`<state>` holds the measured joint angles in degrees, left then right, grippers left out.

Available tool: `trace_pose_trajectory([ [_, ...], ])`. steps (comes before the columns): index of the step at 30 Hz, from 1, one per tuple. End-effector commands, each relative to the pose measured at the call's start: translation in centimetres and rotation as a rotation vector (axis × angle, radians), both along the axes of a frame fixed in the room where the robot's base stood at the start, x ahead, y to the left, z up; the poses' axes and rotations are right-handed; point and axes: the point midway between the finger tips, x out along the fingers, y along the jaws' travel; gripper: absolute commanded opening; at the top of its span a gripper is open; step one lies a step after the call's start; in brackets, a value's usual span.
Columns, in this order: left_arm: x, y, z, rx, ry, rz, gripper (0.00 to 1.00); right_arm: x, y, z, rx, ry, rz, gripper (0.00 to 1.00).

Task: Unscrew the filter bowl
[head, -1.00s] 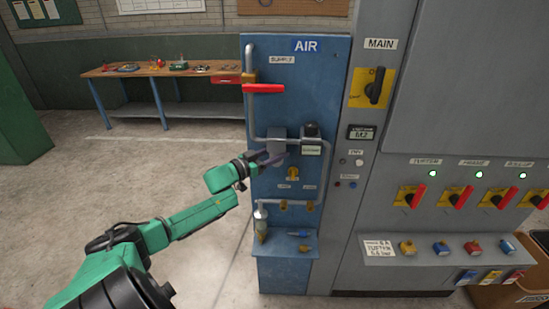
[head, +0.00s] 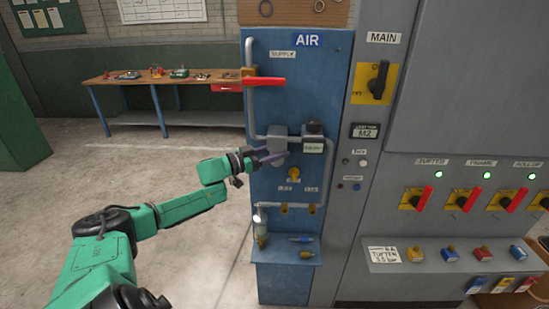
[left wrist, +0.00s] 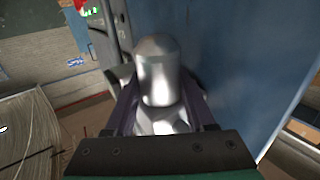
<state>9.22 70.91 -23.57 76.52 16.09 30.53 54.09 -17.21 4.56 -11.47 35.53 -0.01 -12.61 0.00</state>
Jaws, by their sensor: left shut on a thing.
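The filter (head: 278,134) is a grey unit in the pipe run on the blue AIR panel (head: 300,95). Its bowl hangs below the head and is mostly hidden by my fingers in the head view. In the left wrist view the bowl (left wrist: 160,78) is a smooth silvery cylinder with a rounded end, between the two dark fingers. My left gripper (head: 275,156) reaches in from the left and is shut on the bowl. I cannot tell whether the bowl has turned in its thread. My right gripper is not in view.
A red supply handle (head: 263,82) sticks out above the filter. The regulator (head: 313,140) is close on the right, with a brass fitting (head: 293,173) below. The floor at left is clear.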

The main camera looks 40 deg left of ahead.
Motion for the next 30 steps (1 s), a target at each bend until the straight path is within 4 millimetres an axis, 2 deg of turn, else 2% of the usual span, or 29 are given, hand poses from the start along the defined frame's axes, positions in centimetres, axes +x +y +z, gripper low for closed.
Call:
trace_pose_trajectory([
  [1, 0.0, 0.0, -0.3, 0.002, -0.003, -0.01, 0.0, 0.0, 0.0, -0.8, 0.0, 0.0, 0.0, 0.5],
  [16, 0.0, 0.2, -0.2, 0.001, -0.003, -0.132, 0.0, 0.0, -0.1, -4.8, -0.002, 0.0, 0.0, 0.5],
  [20, 0.1, 0.3, 0.4, -0.001, -0.007, -0.231, 0.0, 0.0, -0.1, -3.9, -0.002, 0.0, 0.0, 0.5],
  [22, 0.1, 0.3, -0.4, 0.0, -0.005, -0.264, 0.0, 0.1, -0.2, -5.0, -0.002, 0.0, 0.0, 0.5],
  [30, 0.0, 0.2, -0.2, 0.002, 0.0, -0.35, 0.0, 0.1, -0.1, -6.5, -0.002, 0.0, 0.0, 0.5],
])
